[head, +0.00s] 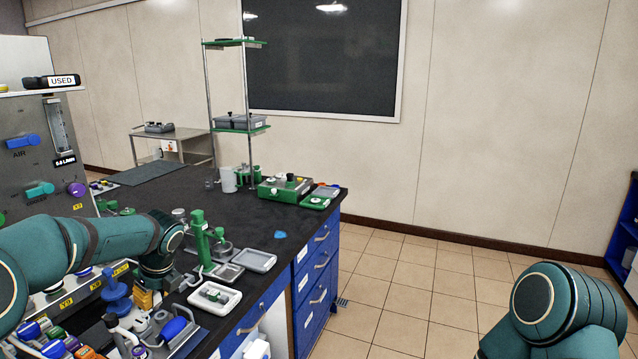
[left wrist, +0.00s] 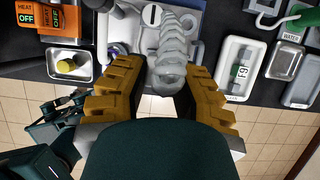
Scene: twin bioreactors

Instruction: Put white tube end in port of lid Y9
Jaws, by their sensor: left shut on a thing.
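My left gripper (head: 148,298) reaches down over the near left of the bench. In the left wrist view its two yellow fingers stand on either side of a whitish, translucent, ribbed tube (left wrist: 172,52). The tube's near end lies between the fingers, and the gripper is shut on it. The tube runs away from the gripper over a pale device. A small bottle (left wrist: 241,78) with a label that seems to end in 9 lies in a white tray (left wrist: 225,98). I cannot make out lid Y9 or its port.
A green stand (head: 199,235) rises close beyond the left gripper. A grey tray (head: 255,261) and the white tray (head: 233,305) lie near the bench's right edge. A green box (head: 283,190) sits farther back. The black bench top (head: 170,195) has free room at its middle.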

